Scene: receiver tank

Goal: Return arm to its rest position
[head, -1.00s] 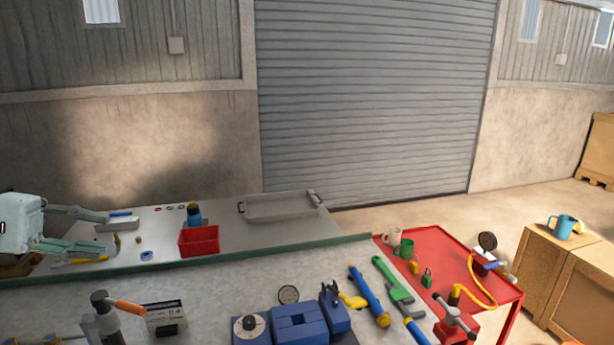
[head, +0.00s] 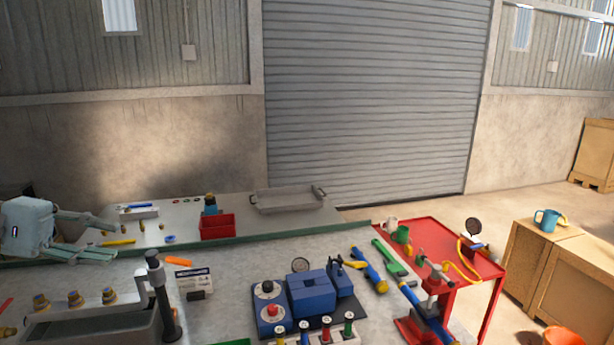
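My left gripper (head: 106,238) comes in from the left edge in the head view. Its pale grey-green fingers are spread apart and point right, above the grey worktop at the back left. Nothing shows between the fingertips as held. A yellow marker-like piece (head: 118,243) lies on the surface near the fingers. A small tray with a blue item (head: 138,211) lies just beyond them. My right gripper is not in view.
A red bin (head: 217,228) and a grey tray (head: 288,203) stand on the back worktop. A blue vise-like unit (head: 308,292) and a black post (head: 163,295) stand on the nearer bench. A red cart (head: 447,240) with tools and mugs is at right.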

